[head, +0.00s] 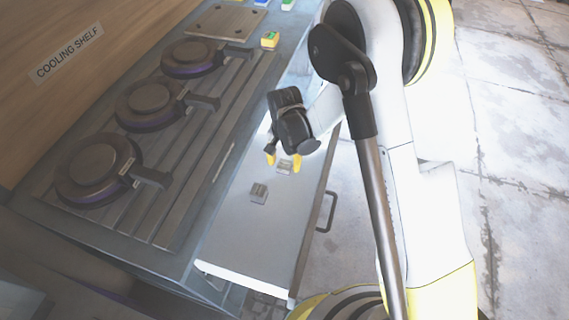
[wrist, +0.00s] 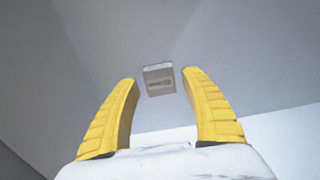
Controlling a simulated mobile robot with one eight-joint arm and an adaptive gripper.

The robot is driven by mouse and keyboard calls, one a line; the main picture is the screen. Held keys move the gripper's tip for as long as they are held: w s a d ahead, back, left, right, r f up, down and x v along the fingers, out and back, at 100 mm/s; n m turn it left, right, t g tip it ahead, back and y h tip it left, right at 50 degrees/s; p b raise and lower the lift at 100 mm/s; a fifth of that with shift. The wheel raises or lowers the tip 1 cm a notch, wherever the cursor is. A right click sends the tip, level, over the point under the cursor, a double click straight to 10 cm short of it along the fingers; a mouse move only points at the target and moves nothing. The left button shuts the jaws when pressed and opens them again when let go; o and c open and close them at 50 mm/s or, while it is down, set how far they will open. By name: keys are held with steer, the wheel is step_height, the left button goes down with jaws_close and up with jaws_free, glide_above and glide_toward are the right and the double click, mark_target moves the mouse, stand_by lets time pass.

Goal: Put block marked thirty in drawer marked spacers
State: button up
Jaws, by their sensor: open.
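A pulled-out drawer with a pale inside (head: 230,235) lies below the bench edge; no label on it can be read. A small grey block (head: 258,193) sits on the drawer floor. In the wrist view this block (wrist: 158,79) shows between the fingertips, with a gap on each side and a dark mark too small to read.
The drawer's handle (head: 328,212) is on its right side. Several round dark plates with handles stand on a slatted rack (head: 205,150) at left, beneath a "COOLING SHELF" sign (head: 68,52). A yellow-and-green block (head: 270,40) is on the bench behind. Open floor lies right.

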step_height(320, 180, up, 11)
steer(key=p, duration=0.4)
step_height(320, 180, up, 11)
steer(key=n+t, duration=0.1)
steer(key=t, duration=0.1)
glide_above(285, 165)
steer(key=s+d, duration=0.3)
steer(key=d, duration=0.2)
steer(key=s+d+r+n+t, duration=0.1)
steer(key=s+d+r+t, duration=0.1)
steer(key=s+d+r, duration=0.3)
steer(key=s+d+r+n+t, duration=0.2)
steer(key=s+d+r, duration=0.3)
steer(key=s, duration=0.5)
steer(key=shift+d+r+t, duration=0.35)
steer(key=shift+d+t, duration=0.15)
steer(key=shift+d, duration=0.05)
